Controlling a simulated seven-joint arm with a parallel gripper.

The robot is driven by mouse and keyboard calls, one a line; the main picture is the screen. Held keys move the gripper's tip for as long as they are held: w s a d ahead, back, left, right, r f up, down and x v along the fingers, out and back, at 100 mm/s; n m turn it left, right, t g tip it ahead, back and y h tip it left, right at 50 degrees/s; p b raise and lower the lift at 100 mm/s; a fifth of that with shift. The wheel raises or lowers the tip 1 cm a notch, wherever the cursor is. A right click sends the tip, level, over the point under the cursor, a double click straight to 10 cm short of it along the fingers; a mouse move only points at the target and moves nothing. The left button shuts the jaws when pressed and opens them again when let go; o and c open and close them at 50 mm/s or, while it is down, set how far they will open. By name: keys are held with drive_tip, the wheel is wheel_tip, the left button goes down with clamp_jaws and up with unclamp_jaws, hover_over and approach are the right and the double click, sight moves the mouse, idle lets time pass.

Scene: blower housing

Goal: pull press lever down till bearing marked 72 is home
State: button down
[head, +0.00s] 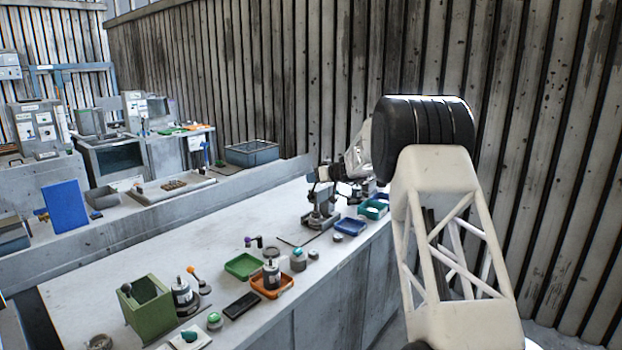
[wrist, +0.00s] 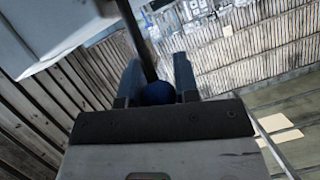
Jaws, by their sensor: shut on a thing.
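In the wrist view my gripper (wrist: 158,72) has its two fingers on either side of a blue ball knob (wrist: 158,93), shut on it. A dark lever rod (wrist: 138,40) runs from the knob up and to the left in that picture. In the head view a grey press (head: 318,212) stands towards the far end of the bench, and my arm reaches to it from the right. My arm hides part of the press, and the lever's angle is not clear there. I cannot make out the bearing marked 72 or how it sits.
The pale bench (head: 130,260) holds a green tray (head: 243,266), an orange tray (head: 272,286), a blue tray (head: 350,226) and a green box (head: 148,308). Several small parts stand between them. A corrugated wall (head: 290,80) rises behind. Some bare bench lies left of the press.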

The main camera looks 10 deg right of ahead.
sight(315, 184)
drive_tip(key=shift+s+d+f+t+y, duration=0.25)
drive_tip(key=shift+s+d+t+y, duration=0.35)
drive_tip(key=shift+y, duration=0.1)
drive_tip(key=shift+s+d+f+t+y, duration=0.95)
drive_tip(key=shift+f+t+y, duration=0.05)
drive_tip(key=shift+y, duration=0.2)
drive_tip(key=c, duration=0.9)
unclamp_jaws()
drive_tip(key=shift+o, duration=0.2)
drive_tip(key=shift+s+d, duration=0.1)
drive_tip(key=shift+d, duration=0.05)
drive_tip(key=v, duration=0.7)
drive_tip(key=shift+s+d, duration=0.2)
